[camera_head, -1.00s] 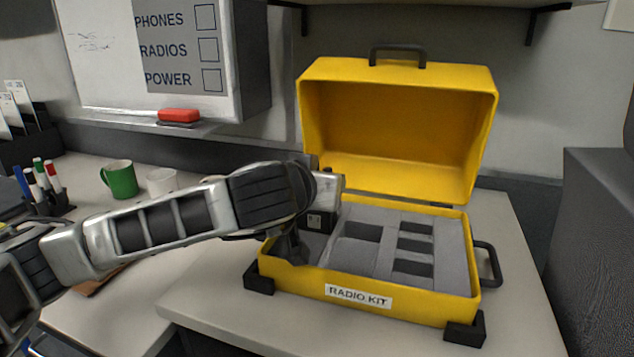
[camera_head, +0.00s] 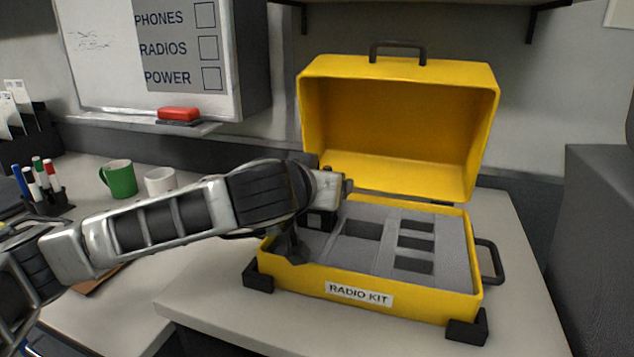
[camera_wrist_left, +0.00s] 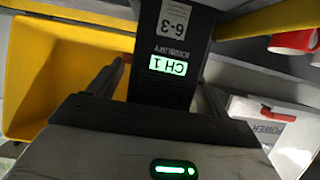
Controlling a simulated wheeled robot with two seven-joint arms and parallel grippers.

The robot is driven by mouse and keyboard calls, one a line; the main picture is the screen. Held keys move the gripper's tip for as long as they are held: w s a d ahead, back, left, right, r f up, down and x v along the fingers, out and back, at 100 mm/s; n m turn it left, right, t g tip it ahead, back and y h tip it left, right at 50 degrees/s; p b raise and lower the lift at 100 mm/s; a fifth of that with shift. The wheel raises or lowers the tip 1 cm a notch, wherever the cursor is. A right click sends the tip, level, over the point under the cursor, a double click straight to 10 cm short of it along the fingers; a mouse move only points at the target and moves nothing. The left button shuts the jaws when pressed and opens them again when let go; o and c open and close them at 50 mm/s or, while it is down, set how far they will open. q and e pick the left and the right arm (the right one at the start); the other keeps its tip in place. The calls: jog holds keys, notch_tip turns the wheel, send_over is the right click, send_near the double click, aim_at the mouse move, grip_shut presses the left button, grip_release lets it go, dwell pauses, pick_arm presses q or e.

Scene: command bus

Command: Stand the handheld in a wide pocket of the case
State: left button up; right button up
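The yellow case (camera_head: 345,309) labelled RADIO KIT stands open with a grey foam insert (camera_head: 455,250). A wide pocket (camera_head: 362,229) in the middle and several smaller pockets (camera_head: 415,243) to its right look empty. My left gripper (camera_head: 306,222) is over the left part of the insert. It is shut on the black handheld (camera_wrist_left: 175,45), whose green CH 1 display and white 6-3 label face the wrist camera. In the head view the handheld (camera_head: 321,220) is partly hidden by my gripper. Its lower end and the foam beneath are hidden, so contact cannot be told. My right gripper is not in view.
The raised yellow lid (camera_head: 400,125) stands behind the insert. A side handle (camera_head: 490,262) sticks out on the right. A green mug (camera_head: 118,180), a white mug (camera_head: 160,181) and a pen holder (camera_head: 48,203) stand on the left desk. The counter front is clear.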

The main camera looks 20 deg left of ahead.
pick_arm(q)
jog(key=shift+f, duration=0.1)
jog(key=b+v, duration=0.7)
jog(key=v, duration=0.9)
jog(key=shift+b, duration=0.4)
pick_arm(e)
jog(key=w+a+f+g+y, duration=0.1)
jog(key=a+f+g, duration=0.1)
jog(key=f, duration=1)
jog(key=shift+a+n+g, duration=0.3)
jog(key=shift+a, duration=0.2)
pick_arm(q)
jog(key=shift+r, duration=0.2)
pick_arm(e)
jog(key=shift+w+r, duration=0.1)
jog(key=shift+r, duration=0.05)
